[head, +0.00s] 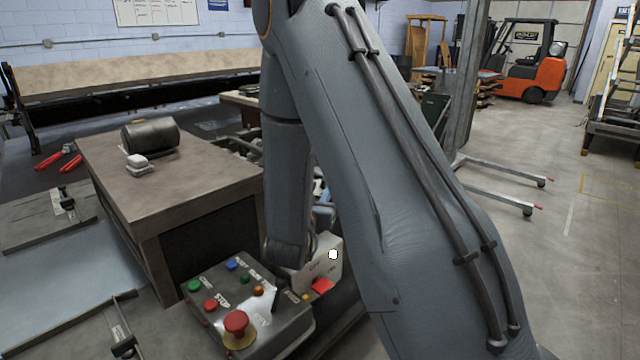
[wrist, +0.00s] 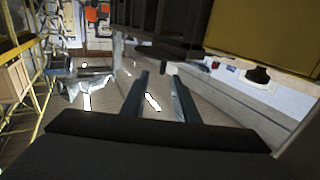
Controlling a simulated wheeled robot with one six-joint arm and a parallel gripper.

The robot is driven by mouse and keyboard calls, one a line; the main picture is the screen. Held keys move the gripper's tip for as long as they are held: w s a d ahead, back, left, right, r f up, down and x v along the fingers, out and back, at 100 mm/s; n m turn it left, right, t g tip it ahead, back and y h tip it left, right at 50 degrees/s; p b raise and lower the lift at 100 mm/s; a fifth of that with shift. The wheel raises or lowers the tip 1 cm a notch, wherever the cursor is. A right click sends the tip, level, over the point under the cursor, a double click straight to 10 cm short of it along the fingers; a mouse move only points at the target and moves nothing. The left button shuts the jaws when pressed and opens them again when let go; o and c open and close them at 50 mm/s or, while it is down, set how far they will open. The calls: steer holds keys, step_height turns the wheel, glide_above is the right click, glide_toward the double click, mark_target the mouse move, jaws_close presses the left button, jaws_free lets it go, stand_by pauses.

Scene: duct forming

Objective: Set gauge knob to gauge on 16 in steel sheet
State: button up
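A pale panel (head: 318,268) with faint lettering stands behind the control box in the head view, partly covered by my arm. A small white round piece (head: 333,254) shows on it, and a red piece (head: 322,286) sits at its lower edge. I cannot tell whether the white piece is the gauge knob, and no gauge number is legible. My gripper (wrist: 160,76) shows in the wrist view with its two fingers apart and nothing held between them. A small dark stub (wrist: 163,68) appears beyond the fingertips. My gripper is not clearly visible in the head view.
A grey control box (head: 250,305) with coloured buttons and a red mushroom button (head: 236,324) is at the front. A brown-topped bench (head: 190,180) holding a dark cylinder (head: 150,135) is on the left. An orange forklift (head: 535,70) stands far back. The right floor is mostly open.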

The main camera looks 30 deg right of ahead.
mark_target(323, 182)
steer(key=shift+p+x, duration=1.35)
steer(key=shift+x, duration=2.5)
steer(key=shift+w+a, duration=0.1)
steer(key=shift+a, duration=0.05)
jaws_close()
